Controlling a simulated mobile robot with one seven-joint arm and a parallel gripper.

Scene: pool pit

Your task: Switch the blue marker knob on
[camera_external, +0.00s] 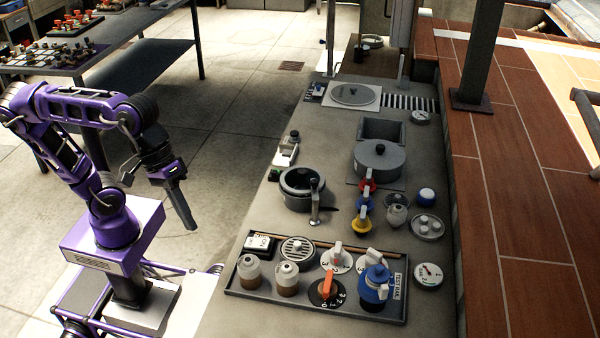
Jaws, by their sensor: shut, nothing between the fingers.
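My gripper (191,226) hangs shut and empty over the floor, left of the counter and well apart from every knob. In the grey tray (318,307) at the counter's near end, a white numbered dial knob (337,258) has a red marker. Beside it is another white dial knob (369,259), partly hidden behind a blue fitting (376,283); its marker colour is not clear. A black dial with an orange handle (328,289) is in front. Farther back are red, blue (365,202) and yellow handles in a row. I cannot tell for sure which is the blue marker knob.
The tray also holds two jars (287,279) and a round grille (298,251). Pots (379,160) stand farther along the counter (325,222). A dark post (480,55) rises at the right. A table (100,42) stands back left; floor between is clear.

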